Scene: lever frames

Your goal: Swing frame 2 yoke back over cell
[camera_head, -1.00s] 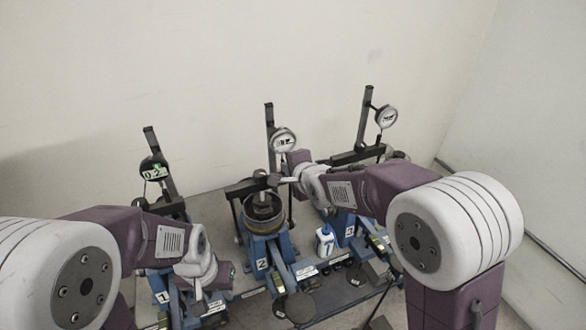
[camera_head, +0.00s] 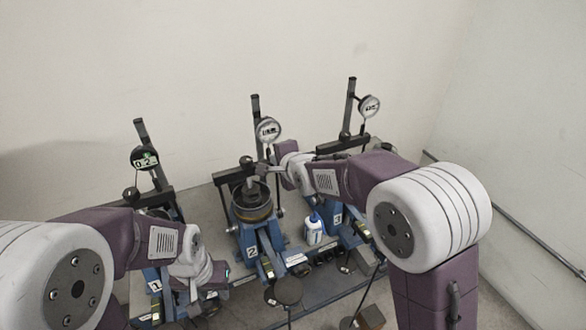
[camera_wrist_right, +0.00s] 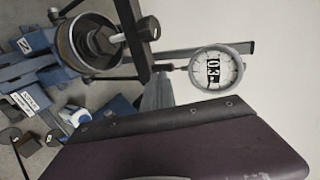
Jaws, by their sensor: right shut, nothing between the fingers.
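Frame 2 (camera_head: 262,240) is the blue middle stand with the label 2. Its round dark cell (camera_head: 253,207) sits on top, and it also shows in the right wrist view (camera_wrist_right: 72,48). The dark yoke bar (camera_head: 228,175) stands above the cell at its back edge, with a round knob (camera_head: 246,161). My right gripper (camera_head: 262,169) is shut and empty, close beside the bar's right part; I cannot tell if it touches. My left gripper (camera_head: 194,291) hangs low by frame 1 (camera_head: 153,280); its fingers are too small to judge.
Frame 2's dial gauge (camera_head: 267,130) stands on a post just behind my right gripper. Frame 3 (camera_head: 345,222) is to the right with its own gauge (camera_head: 369,106). A white and blue bottle (camera_head: 313,230) stands between frames 2 and 3. A digital gauge (camera_head: 144,158) is on frame 1.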

